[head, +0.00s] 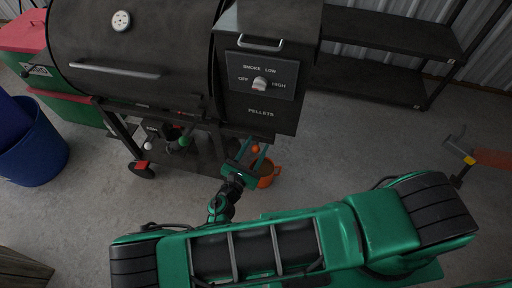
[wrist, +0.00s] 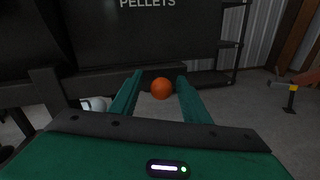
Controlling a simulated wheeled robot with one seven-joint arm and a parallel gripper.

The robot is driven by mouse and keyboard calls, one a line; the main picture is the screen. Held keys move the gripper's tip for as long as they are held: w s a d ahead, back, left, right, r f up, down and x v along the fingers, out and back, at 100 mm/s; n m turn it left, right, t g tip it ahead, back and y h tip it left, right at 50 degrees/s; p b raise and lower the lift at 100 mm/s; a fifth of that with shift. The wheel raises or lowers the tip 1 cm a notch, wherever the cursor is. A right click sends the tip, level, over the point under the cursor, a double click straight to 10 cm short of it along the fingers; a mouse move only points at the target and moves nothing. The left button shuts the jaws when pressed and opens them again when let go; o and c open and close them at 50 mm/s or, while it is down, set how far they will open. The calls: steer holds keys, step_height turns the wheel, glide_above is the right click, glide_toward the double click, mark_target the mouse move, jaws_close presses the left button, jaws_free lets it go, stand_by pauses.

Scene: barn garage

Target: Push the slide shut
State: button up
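An orange ball-shaped knob (head: 255,149) shows just under the front edge of the pellet hopper (head: 262,92). It also shows in the wrist view (wrist: 161,88). I cannot clearly see the slide body or how far out it stands. My gripper (head: 254,151) is low in front of the hopper, pointing toward its underside. In the wrist view my gripper (wrist: 160,80) has its two green fingers apart, with the knob seen between them and a gap on each side. I cannot tell how far the knob is in depth from the fingertips.
An orange bucket (head: 267,175) stands beside my gripper, partly hidden. The smoker barrel (head: 130,55) is to the left, with a blue bin (head: 30,145) further left. A black shelf (head: 385,85) stands at the right rear.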

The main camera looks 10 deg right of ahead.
steer(key=v, duration=1.1)
steer(key=shift+f, duration=0.1)
stand_by(0.4)
